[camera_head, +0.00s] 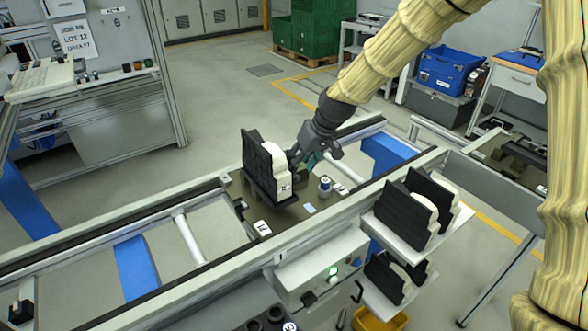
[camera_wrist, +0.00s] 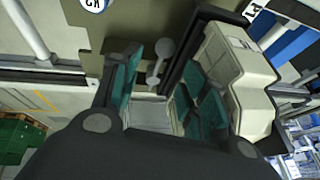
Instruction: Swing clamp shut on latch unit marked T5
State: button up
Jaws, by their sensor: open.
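The latch unit (camera_head: 277,168), a black back plate with a cream body, stands upright on the pallet (camera_head: 240,190) on the conveyor. Its small label is too small to read, so I cannot confirm T5. My gripper (camera_head: 303,157) is open at its right side. In the wrist view the cream body (camera_wrist: 238,80) and black plate are right of my gripper (camera_wrist: 160,85). A grey lever with a round end (camera_wrist: 164,48), perhaps the clamp, shows in the gap between the teal fingers. I cannot tell whether they touch it.
A small round part (camera_head: 324,187) stands on the pallet. A control box (camera_head: 322,268) with a green light is at the conveyor's front. Similar black-and-cream units (camera_head: 405,212) sit on a rack at front right. Conveyor rails run along both pallet sides.

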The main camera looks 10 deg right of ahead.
jog(key=shift+p+x, duration=0.6)
jog(key=shift+x, duration=1.8)
jog(key=shift+c, duration=0.4)
grip_shut()
